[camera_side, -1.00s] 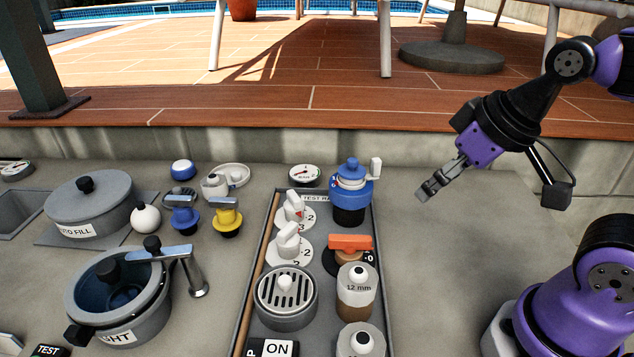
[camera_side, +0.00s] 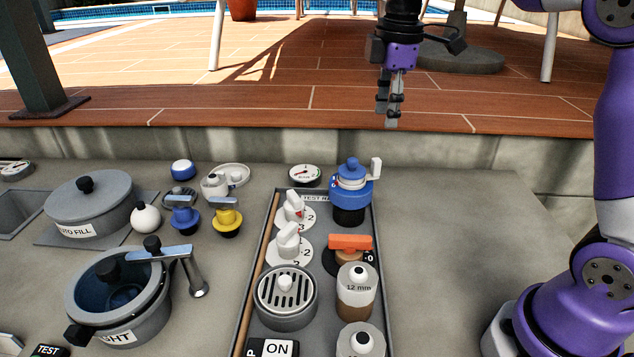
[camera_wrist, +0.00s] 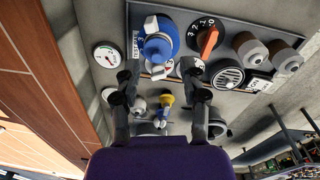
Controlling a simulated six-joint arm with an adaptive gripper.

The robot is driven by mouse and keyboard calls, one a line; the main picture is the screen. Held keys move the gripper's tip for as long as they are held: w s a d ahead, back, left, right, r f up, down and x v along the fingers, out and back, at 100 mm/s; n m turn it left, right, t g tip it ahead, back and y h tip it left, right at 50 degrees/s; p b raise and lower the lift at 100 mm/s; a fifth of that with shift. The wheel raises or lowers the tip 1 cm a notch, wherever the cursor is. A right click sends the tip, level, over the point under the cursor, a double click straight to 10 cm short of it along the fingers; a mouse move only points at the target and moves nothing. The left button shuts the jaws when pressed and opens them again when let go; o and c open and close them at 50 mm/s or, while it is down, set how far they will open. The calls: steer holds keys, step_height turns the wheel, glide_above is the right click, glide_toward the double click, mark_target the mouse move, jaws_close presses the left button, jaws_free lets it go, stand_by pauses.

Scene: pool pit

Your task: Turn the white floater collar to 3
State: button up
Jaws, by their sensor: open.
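The floater (camera_side: 349,205) stands upright at the back right of the grey tray, with a blue top and body and a black base. Its white collar (camera_side: 352,184) rings it below the blue knob, and a white tab (camera_side: 376,168) sticks up on its right. The collar's marks are too small to read. The floater also shows in the wrist view (camera_wrist: 158,47), near the top, beyond my fingertips. My gripper (camera_side: 390,112) is open and empty, pointing down, above and slightly right of the floater, not touching it. It also shows in the wrist view (camera_wrist: 161,82).
The tray (camera_side: 383,270) also holds an orange-handled dial (camera_side: 350,242), two white knobs (camera_side: 289,240), a round grate (camera_side: 286,312) and capped jars (camera_side: 357,300). A gauge (camera_side: 305,174) lies behind the tray's left. Blue and yellow valves (camera_side: 226,217) stand left. Concrete right of the tray is clear.

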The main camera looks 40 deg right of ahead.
mark_target(377, 159)
steer(key=shift+w+d+f+n+g, duration=0.4)
steer(key=shift+w+d+f+n, duration=0.25)
steer(key=shift+w+f+n, duration=0.2)
step_height(377, 159, down, 10)
steer(key=shift+r, duration=0.1)
jaws_close()
